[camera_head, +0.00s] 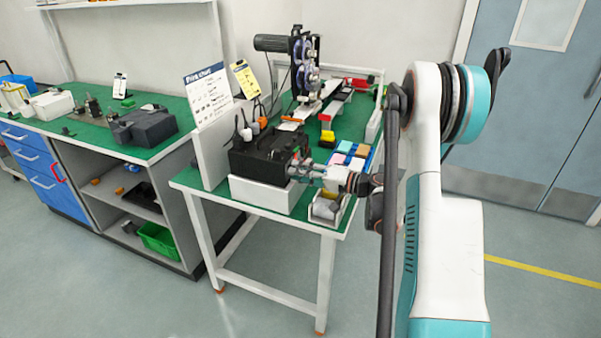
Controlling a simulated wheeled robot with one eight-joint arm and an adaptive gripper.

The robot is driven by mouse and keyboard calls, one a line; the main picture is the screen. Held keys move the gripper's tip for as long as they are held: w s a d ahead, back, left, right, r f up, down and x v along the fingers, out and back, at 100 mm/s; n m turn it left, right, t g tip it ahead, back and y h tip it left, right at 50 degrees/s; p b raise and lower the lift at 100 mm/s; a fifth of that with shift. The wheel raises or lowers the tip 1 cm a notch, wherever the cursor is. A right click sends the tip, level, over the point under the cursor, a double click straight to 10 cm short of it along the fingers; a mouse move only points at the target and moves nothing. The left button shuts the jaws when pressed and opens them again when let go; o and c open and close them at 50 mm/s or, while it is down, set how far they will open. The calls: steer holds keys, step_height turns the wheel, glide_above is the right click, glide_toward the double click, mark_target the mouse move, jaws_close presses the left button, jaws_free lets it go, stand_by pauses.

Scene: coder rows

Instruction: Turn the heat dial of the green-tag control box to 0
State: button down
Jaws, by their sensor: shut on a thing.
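A black control box (262,152) stands on a white block near the front left of the green-topped table. My gripper (296,168) reaches in from the right and is at the right front face of this box. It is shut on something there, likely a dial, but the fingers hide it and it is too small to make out. No green tag or dial marking can be read at this size. A dark grey box (145,126) sits on the left bench, and I cannot tell whether it is another control box.
A white panel with a chart (207,95) stands left of the black box. A grey holder (326,210) sits at the table's front corner, just below my gripper. A tray of coloured blocks (352,152) and a machine with purple wheels (305,65) are behind.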

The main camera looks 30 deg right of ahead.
steer(key=c, duration=1.3)
jaws_free()
steer(key=shift+c, duration=0.2)
steer(key=shift+d, duration=0.1)
steer(key=v, duration=1.2)
steer(key=shift+f, duration=0.1)
